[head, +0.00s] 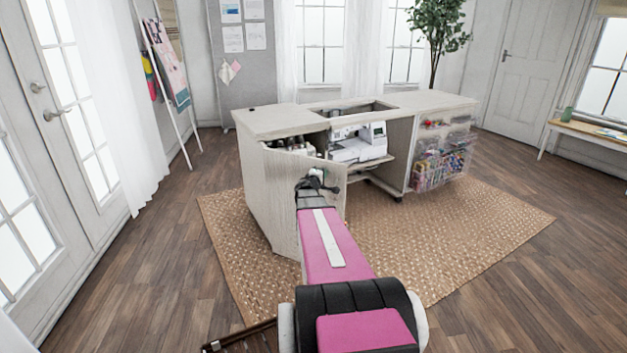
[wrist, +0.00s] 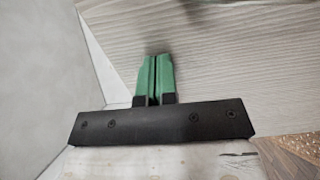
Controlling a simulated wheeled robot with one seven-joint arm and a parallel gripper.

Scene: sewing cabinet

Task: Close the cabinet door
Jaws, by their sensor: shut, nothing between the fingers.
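The sewing cabinet (head: 270,121) stands on a woven rug, with a pale wood-grain top and body. Its cabinet door (head: 281,192) at the front left is partly open, swung out toward me, with bottles or spools (head: 291,147) showing above and behind it. My gripper (head: 318,181) is at the upper part of the door, and my arm hides much of the panel. In the wrist view, the green fingertips (wrist: 155,78) are together and empty, in front of a pale wood-grain surface (wrist: 235,70). I cannot tell whether they touch it.
A white sewing machine (head: 360,142) sits in the cabinet's open middle bay. Clear bins (head: 440,160) of craft supplies hang on the open right-hand side. The rug (head: 430,235) in front is clear.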

